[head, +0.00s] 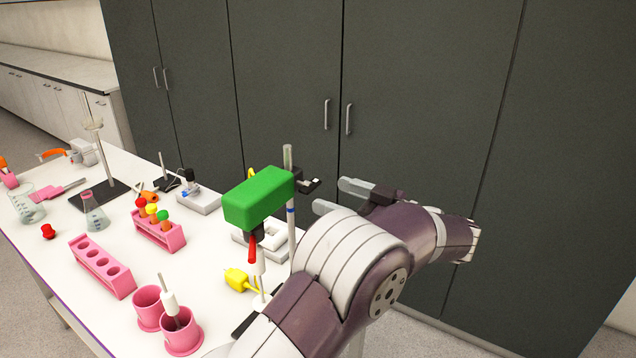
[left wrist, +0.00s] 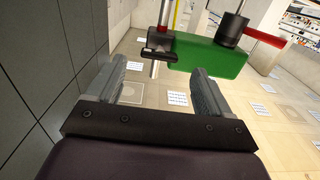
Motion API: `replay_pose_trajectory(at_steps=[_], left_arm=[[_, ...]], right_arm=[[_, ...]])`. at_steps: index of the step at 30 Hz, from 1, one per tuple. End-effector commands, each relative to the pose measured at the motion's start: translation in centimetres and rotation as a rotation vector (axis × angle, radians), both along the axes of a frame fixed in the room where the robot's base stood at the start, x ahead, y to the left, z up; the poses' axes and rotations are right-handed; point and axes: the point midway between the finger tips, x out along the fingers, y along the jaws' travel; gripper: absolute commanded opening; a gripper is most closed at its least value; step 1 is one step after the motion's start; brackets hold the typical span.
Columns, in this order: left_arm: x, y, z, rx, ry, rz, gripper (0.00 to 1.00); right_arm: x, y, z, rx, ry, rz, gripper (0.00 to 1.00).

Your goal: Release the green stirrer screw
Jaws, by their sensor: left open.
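The green stirrer (head: 258,198) is a green block on an upright metal rod (head: 291,240), with a dark chuck and a red part beneath it. A black screw piece (head: 312,185) sticks out from its rod end towards my gripper. My left gripper (head: 338,196) is open and empty, to the right of this screw, with a gap between. In the left wrist view the open left gripper (left wrist: 156,72) faces the dark screw piece (left wrist: 158,55), which appears ahead between the fingers. The green stirrer (left wrist: 212,57) lies beyond the right finger. My right gripper is not in view.
On the white table (head: 190,270) are a pink rack with coloured-capped tubes (head: 160,232), an empty pink rack (head: 102,265), pink cups (head: 181,331), a flask (head: 94,212) and a yellow item (head: 240,280). Dark cabinets (head: 430,90) stand behind my left gripper.

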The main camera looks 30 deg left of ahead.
Motion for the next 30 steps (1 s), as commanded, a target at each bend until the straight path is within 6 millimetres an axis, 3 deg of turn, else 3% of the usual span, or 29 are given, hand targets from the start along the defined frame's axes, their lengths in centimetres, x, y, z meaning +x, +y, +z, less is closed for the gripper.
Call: replay_pose_trajectory(at_steps=[6,17,22,23,30], left_arm=[[0.3,4.0,0.2,0.001,-0.001,0.000,0.81],[0.4,4.9,0.0,0.000,-0.002,-0.003,0.81],[0.4,4.9,0.0,0.000,-0.002,-0.003,0.29],[0.4,4.9,0.0,0.000,-0.002,-0.003,0.25],[0.4,4.9,-0.1,-0.001,-0.016,-0.003,0.25]], right_arm=[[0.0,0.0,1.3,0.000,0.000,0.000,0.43],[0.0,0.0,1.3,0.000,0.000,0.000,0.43],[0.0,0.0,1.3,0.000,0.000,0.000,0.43],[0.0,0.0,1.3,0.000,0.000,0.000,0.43],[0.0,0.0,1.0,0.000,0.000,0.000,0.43]])
